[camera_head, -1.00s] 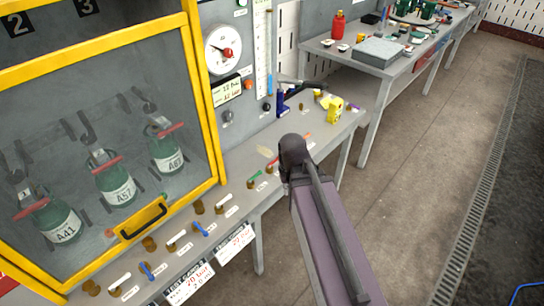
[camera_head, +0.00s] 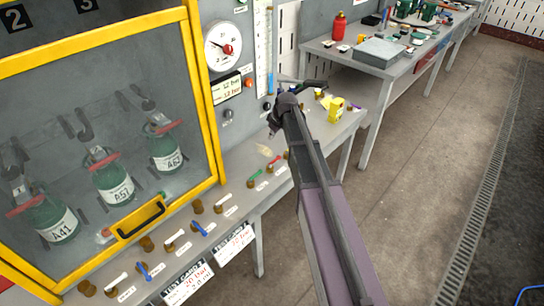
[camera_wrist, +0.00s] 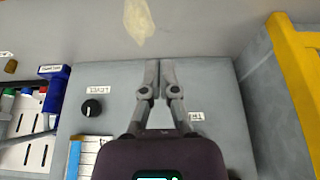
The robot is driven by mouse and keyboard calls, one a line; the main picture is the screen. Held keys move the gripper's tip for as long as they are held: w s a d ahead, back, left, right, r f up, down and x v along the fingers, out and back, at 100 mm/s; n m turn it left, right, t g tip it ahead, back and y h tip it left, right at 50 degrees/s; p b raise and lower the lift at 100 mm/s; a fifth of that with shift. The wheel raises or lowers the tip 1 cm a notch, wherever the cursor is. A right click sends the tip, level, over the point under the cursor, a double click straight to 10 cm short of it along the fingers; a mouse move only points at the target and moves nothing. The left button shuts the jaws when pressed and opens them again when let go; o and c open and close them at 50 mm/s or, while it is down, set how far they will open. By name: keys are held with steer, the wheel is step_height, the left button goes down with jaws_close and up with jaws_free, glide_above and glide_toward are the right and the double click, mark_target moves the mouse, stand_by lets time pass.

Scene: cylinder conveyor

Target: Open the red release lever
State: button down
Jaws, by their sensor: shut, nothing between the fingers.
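In the head view, a small red handle (camera_head: 274,161) lies on the bench front beside a green handle (camera_head: 255,175). Red bars also lie across the green bottles' necks (camera_head: 103,161) behind the yellow-framed screen. I cannot tell which red part is the release lever. My gripper (camera_head: 272,130) is over the bench, behind and above the small red handle and apart from it. In the wrist view my gripper (camera_wrist: 159,66) is shut and empty, its fingers together over a grey panel. No red lever shows in the wrist view.
The yellow frame (camera_head: 206,95) stands left of my arm and shows at the right in the wrist view (camera_wrist: 298,90). A black knob (camera_wrist: 92,108) and a blue holder (camera_wrist: 57,88) are left of the fingers.

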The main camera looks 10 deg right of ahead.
mark_target(274, 162)
steer(key=shift+f, duration=0.15)
steer(key=b+x, duration=0.9)
steer(key=x, duration=0.1)
steer(key=shift+b, duration=0.3)
steer(key=shift+s+d+f, duration=0.15)
steer(key=shift+s+d, duration=0.45)
steer(key=shift+s, duration=0.2)
steer(key=shift+s+d+f, duration=0.1)
steer(key=shift+s+d, duration=0.5)
steer(key=shift+s, duration=0.2)
steer(key=shift+a, duration=0.3)
steer(key=shift+d, duration=0.55)
